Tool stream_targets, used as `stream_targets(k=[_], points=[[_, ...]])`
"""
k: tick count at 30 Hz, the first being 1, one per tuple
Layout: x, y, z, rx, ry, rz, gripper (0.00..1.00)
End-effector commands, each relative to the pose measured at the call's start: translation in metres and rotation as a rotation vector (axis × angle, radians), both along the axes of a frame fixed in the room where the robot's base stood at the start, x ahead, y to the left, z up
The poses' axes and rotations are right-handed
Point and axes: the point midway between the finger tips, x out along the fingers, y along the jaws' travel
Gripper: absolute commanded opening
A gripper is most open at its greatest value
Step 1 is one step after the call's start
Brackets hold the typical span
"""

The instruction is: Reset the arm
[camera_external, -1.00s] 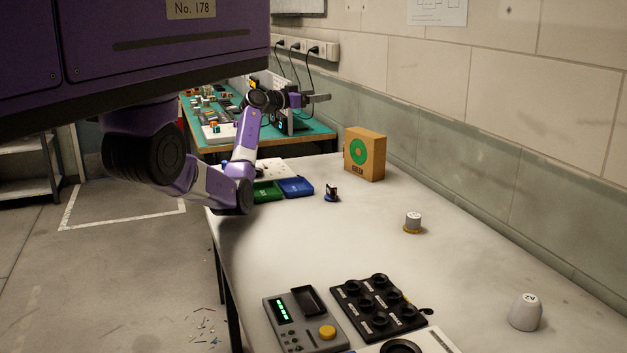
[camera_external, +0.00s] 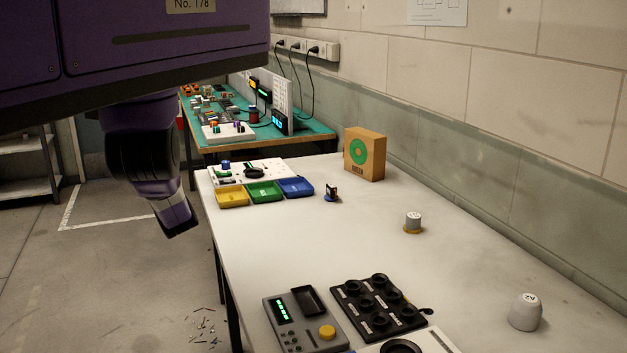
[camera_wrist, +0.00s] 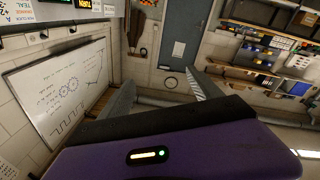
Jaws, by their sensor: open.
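My gripper (camera_wrist: 158,92) shows in the wrist view as two grey fingers spread well apart, open, with nothing between them. The wrist camera looks at the room sideways, with a whiteboard (camera_wrist: 62,92) at left and a grey door (camera_wrist: 185,35) at the top. In the external view my arm is folded down at the left, clear of the white bench (camera_external: 290,240). My gripper is hidden in that view.
The bench middle is clear.

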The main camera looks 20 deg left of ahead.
Motion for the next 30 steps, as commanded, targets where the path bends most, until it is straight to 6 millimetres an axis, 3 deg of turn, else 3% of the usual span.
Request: stream_targets(k=[1, 4, 7, 12, 18, 26, 30], points=[[-0.024, 0.016, -0.014, -0.018, 0.002, 0.055, 0.73], [-0.069, 0.034, -0.047, -0.040, 0.009, 0.164, 0.73], [-0.098, 0.022, -0.085, -0.024, 0.050, 0.227, 0.73], [-0.128, -0.023, -0.136, 0.055, 0.143, 0.257, 0.73], [-0.170, -0.080, -0.170, 0.191, 0.255, 0.250, 0.73], [-0.220, -0.159, -0.179, 0.412, 0.381, 0.158, 0.73], [-0.232, -0.216, -0.181, 0.531, 0.429, 0.039, 0.73]])
